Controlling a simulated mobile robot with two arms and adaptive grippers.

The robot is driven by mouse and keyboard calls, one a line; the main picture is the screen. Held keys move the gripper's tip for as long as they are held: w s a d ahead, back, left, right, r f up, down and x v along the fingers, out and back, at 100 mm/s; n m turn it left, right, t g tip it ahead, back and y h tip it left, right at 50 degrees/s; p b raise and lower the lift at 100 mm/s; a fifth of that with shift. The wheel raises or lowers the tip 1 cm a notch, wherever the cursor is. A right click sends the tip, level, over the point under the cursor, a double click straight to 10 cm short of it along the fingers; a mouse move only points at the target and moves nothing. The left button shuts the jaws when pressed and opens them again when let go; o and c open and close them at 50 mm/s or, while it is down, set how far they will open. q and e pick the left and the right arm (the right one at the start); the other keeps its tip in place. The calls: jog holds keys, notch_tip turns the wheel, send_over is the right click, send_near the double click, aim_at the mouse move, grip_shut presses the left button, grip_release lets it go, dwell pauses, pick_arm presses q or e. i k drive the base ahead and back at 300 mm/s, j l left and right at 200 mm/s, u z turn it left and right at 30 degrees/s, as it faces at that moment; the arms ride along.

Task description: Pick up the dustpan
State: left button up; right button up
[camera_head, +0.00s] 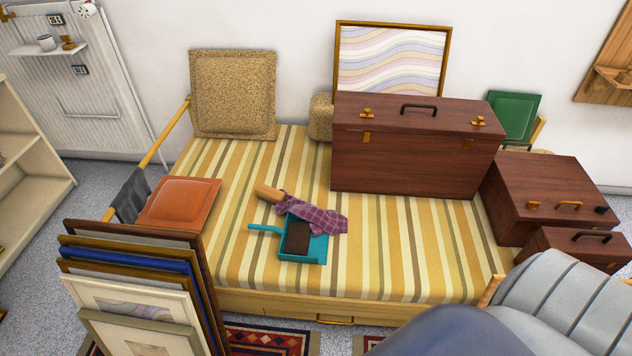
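The teal dustpan (318,250) lies on the striped bed, near the middle of its front half. Its handle points left. A dark brown block-like thing (297,238) sits in its pan and covers part of it. A purple checked cloth (322,218) lies at the dustpan's back edge and seems to overlap it. Neither of my grippers shows in the head view.
The striped bed (385,270) has free room right of the dustpan. Behind stands a large wooden case (400,160). Several framed prints (140,300) stand at front left. A grey ribbed seat (560,300) is front right.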

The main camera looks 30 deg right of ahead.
aim_at(298, 244)
jog(key=l+z, duration=0.1)
jog(key=z, duration=0.3)
jog(key=l+z, duration=0.1)
jog(key=z, duration=0.3)
